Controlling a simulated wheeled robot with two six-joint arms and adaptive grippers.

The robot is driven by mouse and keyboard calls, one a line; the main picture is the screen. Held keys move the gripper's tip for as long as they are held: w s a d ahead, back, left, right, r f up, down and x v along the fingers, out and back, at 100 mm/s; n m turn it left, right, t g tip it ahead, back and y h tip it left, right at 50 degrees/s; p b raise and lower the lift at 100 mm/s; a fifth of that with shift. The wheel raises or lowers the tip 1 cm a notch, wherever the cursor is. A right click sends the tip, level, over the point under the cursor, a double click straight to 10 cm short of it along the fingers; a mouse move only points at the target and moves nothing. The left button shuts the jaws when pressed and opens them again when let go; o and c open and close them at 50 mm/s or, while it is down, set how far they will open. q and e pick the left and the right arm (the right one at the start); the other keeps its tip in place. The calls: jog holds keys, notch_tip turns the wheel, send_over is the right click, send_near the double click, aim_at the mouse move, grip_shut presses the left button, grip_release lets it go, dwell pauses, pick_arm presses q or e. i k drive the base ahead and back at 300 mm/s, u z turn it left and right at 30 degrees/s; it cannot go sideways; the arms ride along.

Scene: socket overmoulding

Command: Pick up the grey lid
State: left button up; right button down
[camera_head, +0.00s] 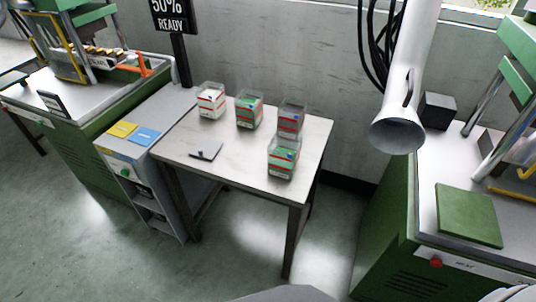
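The grey lid (207,150) appears to be the small flat dark-grey piece lying on the left part of the light-topped table (240,165). A small dark bump shows near its left end. It lies apart from the boxes, and nothing touches it from above. Neither of my grippers is in view.
Several clear labelled boxes stand on the table: one at the back left (211,100), one at the back middle (249,109), others at right (282,158). A grey cabinet (150,120) adjoins at left. A white duct (405,80) hangs at right. The table's front left is clear.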

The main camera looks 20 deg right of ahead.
aim_at(205, 149)
jog(key=k, duration=0.6)
jog(key=z, duration=0.95)
jog(key=i, duration=1.15)
jog(key=u, duration=0.2)
